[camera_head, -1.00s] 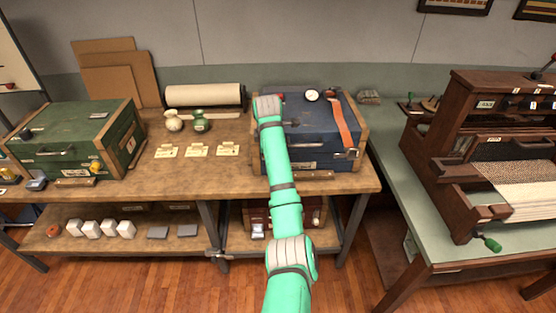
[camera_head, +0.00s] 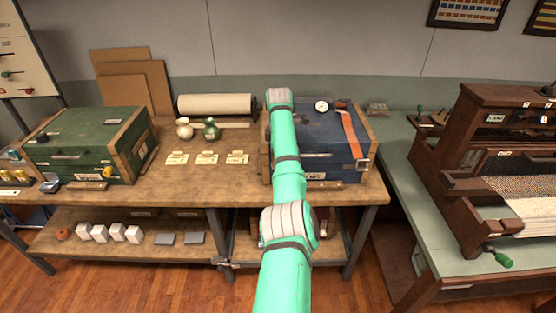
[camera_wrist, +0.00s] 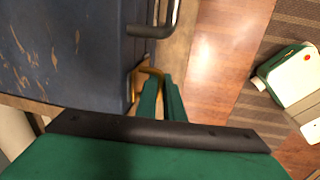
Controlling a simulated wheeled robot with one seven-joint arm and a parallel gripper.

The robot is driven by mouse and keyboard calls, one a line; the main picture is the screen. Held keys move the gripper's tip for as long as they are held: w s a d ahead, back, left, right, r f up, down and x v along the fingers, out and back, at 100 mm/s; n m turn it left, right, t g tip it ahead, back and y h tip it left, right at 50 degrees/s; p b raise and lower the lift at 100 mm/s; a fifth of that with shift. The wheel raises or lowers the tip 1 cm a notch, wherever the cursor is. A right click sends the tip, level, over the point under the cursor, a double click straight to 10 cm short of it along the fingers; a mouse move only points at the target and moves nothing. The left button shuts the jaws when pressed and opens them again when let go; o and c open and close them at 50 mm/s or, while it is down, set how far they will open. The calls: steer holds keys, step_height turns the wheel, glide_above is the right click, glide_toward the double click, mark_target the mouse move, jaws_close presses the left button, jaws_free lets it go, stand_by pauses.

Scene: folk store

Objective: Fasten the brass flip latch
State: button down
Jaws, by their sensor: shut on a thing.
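The blue chest (camera_head: 310,138) stands on the workbench, partly behind my arm. In the wrist view its worn blue surface (camera_wrist: 60,50) fills the left side. The brass latch (camera_wrist: 150,71) sticks out from the chest's edge, just below a dark bar handle (camera_wrist: 150,30). My gripper (camera_wrist: 161,82) has its two green fingers close together at the latch, shut on it. The fingers hide part of the latch, so I cannot tell its exact angle or whether it is seated. In the head view my arm hides the gripper and latch.
A dial (camera_head: 321,106) and an orange strap (camera_head: 353,135) lie on the chest's lid. A green chest (camera_head: 85,140), small vases (camera_head: 211,128) and cards stand left on the bench. A loom (camera_head: 480,150) stands right. Wooden floor (camera_wrist: 215,70) lies below the gripper.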

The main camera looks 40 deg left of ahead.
steer(key=shift+w+d+f, duration=0.1)
stand_by(0.3)
steer(key=c, duration=2.2)
jaws_free()
steer(key=shift+w+r, duration=0.1)
steer(key=shift+r, duration=0.1)
steer(key=shift+s+d+r, duration=0.15)
steer(key=shift+s+r, duration=0.1)
steer(key=shift+r, duration=1.5)
steer(key=shift+s+d+r, duration=0.1)
steer(key=shift+s+r, duration=0.15)
steer(key=shift+r, duration=1.45)
steer(key=shift+s+d+r, duration=0.15)
steer(key=shift+s+r, duration=0.1)
steer(key=shift+r, duration=1.5)
steer(key=shift+w+d, duration=0.1)
steer(key=shift+w, duration=0.05)
